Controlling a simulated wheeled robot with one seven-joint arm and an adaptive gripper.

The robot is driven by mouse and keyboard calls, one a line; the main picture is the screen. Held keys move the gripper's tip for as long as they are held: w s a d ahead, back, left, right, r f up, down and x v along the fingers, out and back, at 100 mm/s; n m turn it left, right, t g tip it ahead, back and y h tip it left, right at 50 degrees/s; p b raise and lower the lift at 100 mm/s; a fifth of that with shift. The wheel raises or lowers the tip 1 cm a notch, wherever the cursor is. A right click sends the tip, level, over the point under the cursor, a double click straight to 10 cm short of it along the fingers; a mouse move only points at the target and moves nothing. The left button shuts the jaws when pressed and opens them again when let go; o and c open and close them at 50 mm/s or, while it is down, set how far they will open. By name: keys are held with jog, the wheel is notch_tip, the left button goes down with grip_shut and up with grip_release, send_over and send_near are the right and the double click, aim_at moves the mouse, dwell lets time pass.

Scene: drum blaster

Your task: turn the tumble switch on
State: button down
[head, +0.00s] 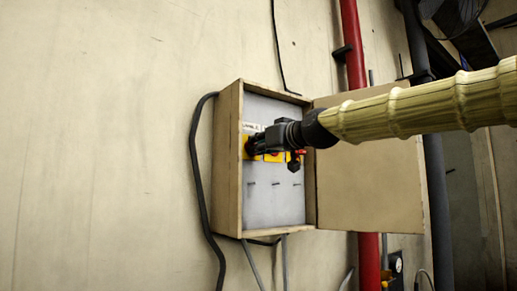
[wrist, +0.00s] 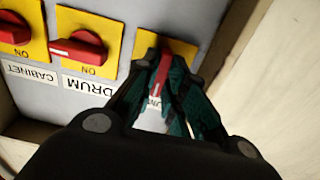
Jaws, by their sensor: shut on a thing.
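The tumble switch is the rightmost switch in the wrist view, a red handle (wrist: 163,72) on a yellow plate (wrist: 145,42). My gripper (wrist: 162,68) is shut on this red handle, with a finger on each side. The handle runs up and down the wrist picture, pointing towards its label, which the fingers mostly hide. In the head view my gripper (head: 252,147) reaches into the wall box at the leftmost yellow plate and hides most of that switch.
The drum switch (wrist: 80,48) and cabinet switch (wrist: 14,33) have handles lying across their plates. In the head view, the wooden box (head: 229,165) has its door (head: 372,185) open to the right. A red pipe (head: 369,262) runs behind the door.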

jog(key=shift+f, duration=0.1)
dwell(0.3)
jog(key=c, duration=1.5)
grip_release()
jog(key=shift+v, duration=3.8)
